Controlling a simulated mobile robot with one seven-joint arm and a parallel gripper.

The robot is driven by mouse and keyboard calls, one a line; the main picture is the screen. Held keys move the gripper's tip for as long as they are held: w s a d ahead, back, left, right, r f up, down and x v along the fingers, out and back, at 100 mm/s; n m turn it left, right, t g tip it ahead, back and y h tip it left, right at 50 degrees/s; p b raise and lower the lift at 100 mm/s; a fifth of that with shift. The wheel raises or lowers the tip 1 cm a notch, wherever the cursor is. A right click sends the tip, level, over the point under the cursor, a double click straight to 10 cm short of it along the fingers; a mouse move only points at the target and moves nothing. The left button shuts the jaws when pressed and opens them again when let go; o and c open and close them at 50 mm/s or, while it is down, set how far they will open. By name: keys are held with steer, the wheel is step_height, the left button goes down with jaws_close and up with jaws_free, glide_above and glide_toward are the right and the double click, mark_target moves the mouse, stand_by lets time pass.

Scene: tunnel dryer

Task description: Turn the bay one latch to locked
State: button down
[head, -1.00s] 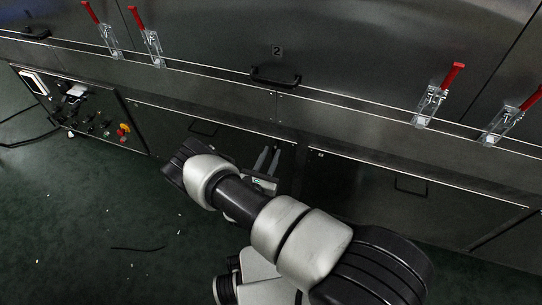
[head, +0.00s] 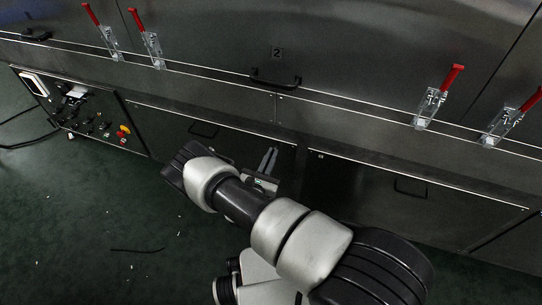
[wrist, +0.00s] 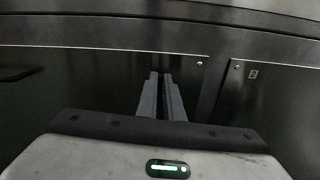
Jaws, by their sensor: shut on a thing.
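My gripper (head: 271,153) reaches in front of the right part of the left lower panel (head: 170,125), just below its top edge. In the wrist view its two fingers (wrist: 158,76) point away at the dark panel face, nearly together with a narrow gap. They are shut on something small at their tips. The fingers hide it, so the bay one latch and its position cannot be made out.
A right lower panel (head: 430,200) with a small label stands beside it. Several red-handled clamps (head: 431,105) and a black handle (head: 275,80) line the upper doors. A control panel (head: 80,108) is at left. Green floor is open at lower left.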

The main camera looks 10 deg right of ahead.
steer(key=shift+s+d+f+m+p, duration=0.15)
steer(key=shift+m+p, duration=0.65)
steer(key=shift+m, duration=2.05)
steer(key=shift+d+f+m+p, duration=0.15)
steer(key=shift+m+p, duration=0.6)
steer(key=shift+m, duration=2.15)
steer(key=shift+s+d+f+m+p, duration=0.2)
steer(key=shift+m+p, duration=0.6)
steer(key=shift+m, duration=2.05)
steer(key=shift+w+a+f, duration=0.1)
steer(key=c, duration=1.9)
jaws_free()
